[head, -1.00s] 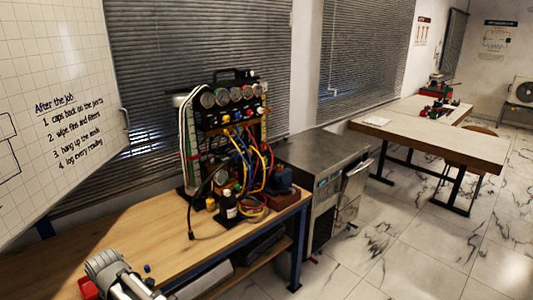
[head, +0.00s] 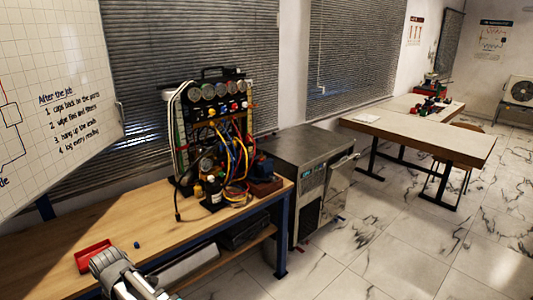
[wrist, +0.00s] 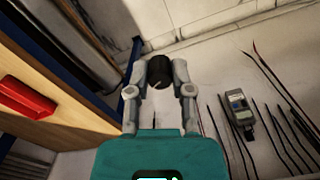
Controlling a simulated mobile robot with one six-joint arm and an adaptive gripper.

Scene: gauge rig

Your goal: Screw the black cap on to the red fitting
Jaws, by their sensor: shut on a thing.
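In the wrist view my gripper (wrist: 160,72) is shut on the black cap (wrist: 159,67), which sits between its two grey fingertips. The cap is over the floor, beside the bench edge. In the head view part of my arm shows at the lower left, and the cap cannot be made out there. The gauge rig (head: 208,125) stands on the bench with gauges, small red and yellow knobs and coloured hoses. I cannot tell which small red part on it is the red fitting.
A steel cabinet (head: 310,150) stands right of the bench. Bench top left of the rig is mostly clear.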

